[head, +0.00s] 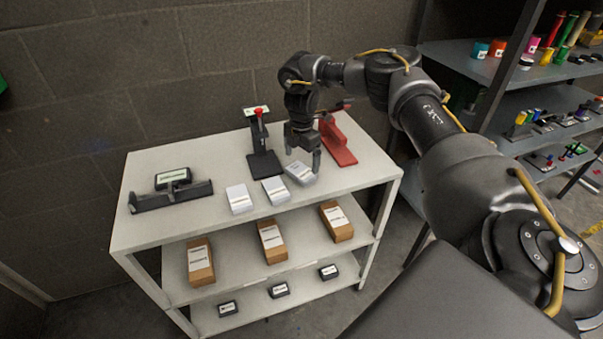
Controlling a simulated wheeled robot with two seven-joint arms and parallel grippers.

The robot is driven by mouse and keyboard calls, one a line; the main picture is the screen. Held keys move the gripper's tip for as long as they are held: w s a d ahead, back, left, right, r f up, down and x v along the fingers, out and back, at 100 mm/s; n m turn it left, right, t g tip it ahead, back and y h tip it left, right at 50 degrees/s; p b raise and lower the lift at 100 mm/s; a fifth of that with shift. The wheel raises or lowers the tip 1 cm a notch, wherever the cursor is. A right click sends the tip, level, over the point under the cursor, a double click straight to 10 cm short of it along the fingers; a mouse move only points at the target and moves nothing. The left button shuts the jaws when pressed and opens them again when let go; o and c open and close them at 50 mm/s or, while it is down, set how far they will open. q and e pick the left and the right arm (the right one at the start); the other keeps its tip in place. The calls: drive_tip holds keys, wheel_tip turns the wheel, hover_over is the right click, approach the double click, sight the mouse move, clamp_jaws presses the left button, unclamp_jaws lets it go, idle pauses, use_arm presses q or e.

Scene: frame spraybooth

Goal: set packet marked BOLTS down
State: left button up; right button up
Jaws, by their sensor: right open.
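Three white packets lie in a row on the top of a white shelf unit (150,228): a left packet (239,199), a middle packet (275,190) and a right packet (300,173). Their print is too small to read, so I cannot tell which is marked BOLTS. My right gripper (303,164) points down at the right packet with its fingers apart. The right packet lies at an angle between or just under the fingers; I cannot tell if they touch it. My left gripper is not in view.
A black stand with a red knob (262,160) and a red bracket (337,142) stand behind the packets. A black holder with a labelled box (172,180) is at left. A grey rack (480,62) stands at right.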

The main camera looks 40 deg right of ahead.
sight(301, 171)
wheel_tip(301, 171, down, 4)
drive_tip(key=shift+r+p, duration=0.15)
drive_tip(key=shift+p, duration=0.7)
drive_tip(key=shift+f, duration=0.65)
drive_tip(key=c, duration=0.9)
